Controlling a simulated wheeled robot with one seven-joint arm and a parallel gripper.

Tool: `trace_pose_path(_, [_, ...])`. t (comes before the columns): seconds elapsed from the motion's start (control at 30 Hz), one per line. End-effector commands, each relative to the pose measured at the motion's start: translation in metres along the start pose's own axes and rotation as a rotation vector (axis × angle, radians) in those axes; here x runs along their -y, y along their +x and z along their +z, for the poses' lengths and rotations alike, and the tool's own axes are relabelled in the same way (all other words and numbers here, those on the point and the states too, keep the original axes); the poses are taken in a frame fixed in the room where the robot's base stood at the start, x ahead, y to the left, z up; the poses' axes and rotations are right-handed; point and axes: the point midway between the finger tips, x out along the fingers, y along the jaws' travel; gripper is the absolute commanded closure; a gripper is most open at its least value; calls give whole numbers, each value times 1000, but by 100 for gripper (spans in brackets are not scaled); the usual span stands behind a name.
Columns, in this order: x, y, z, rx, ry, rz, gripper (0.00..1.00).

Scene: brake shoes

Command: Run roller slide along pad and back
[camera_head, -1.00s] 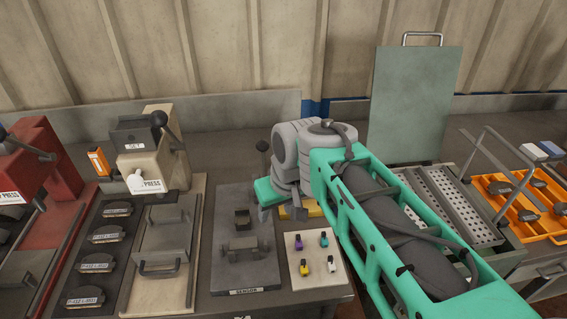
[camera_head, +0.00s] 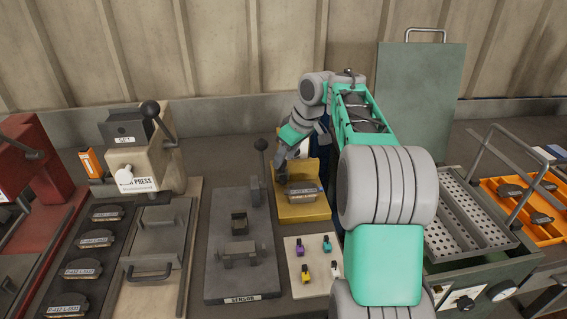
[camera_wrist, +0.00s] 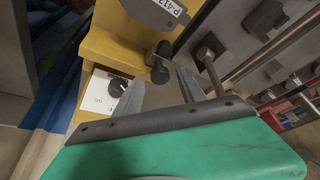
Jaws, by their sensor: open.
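The yellow fixture (camera_head: 312,212) stands right of the sensor plate and holds a dark pad (camera_head: 303,188) with a white label. A small dark knobbed part (camera_wrist: 162,49), possibly the roller slide, sticks out at the fixture's side. My gripper (camera_wrist: 158,82) is open, its fingers spread below that part. No contact can be made out. In the head view my gripper (camera_head: 281,158) is at the fixture's left rear and partly hidden.
A cream board (camera_head: 310,285) with small coloured pieces lies in front. A perforated tray (camera_head: 460,225) and an orange tray (camera_head: 520,235) are at right. The press (camera_head: 145,150) is at left.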

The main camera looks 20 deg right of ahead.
Motion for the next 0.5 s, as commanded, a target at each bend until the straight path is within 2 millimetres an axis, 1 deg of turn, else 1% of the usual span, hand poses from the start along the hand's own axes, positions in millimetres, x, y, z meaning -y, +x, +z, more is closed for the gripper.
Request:
trace_pose_path(0.03, [1, 7, 0, 0, -2, -1, 53])
trace_pose_path(0.1, [0, 12, 0, 0, -1, 0, 53])
trace_pose_path(0.37, [0, 13, 0, 0, -1, 1, 53])
trace_pose_path(0.5, [0, 13, 0, 0, 0, 1, 64])
